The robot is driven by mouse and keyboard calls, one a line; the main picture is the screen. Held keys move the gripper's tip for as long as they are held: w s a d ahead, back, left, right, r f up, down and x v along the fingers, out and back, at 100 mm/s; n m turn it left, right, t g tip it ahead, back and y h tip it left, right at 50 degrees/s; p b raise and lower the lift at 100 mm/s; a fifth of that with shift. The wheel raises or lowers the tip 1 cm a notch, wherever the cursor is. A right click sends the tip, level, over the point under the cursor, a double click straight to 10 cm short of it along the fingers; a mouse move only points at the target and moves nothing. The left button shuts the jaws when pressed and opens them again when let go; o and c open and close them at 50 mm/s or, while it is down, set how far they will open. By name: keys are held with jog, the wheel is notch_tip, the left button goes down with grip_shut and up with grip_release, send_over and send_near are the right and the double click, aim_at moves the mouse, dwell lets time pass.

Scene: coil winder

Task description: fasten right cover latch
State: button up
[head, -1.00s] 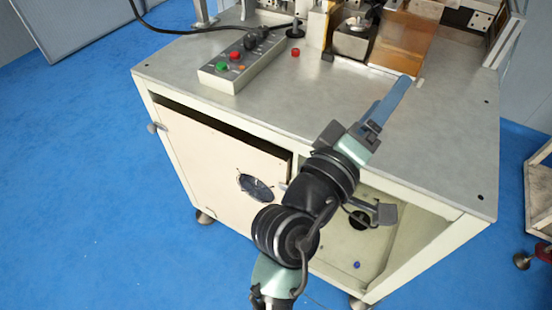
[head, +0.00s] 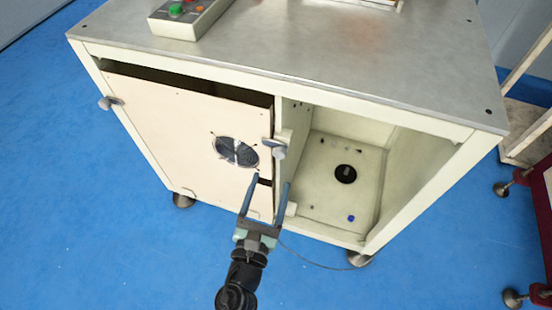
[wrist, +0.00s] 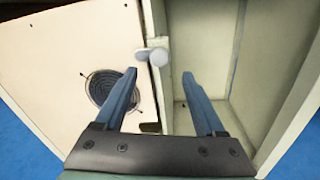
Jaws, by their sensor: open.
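The right cover latch (head: 274,148) is a small grey knob with a pale lever at the cover's upper right edge. It also shows in the wrist view (wrist: 156,56), just beyond the fingertips and roughly midway between them. The cream cover (head: 180,140) with a round fan grille stands in the cabinet's left opening, with a dark gap above its top edge. My gripper (head: 271,181) is open and empty, its blue fingers pointing at the cabinet front a little below the latch in the head view. I see no contact with the latch.
A left latch (head: 110,102) sits at the cover's other edge. The open compartment (head: 340,175) is right of the divider. The tabletop (head: 330,45) overhangs above, with a control box (head: 190,14) on it. A red-footed stand (head: 525,185) is at right.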

aim_at(279, 157)
jog(key=x, duration=0.7)
jog(key=shift+w+b, duration=0.3)
jog(key=shift+w, duration=0.1)
jog(key=shift+c, duration=0.2)
grip_shut()
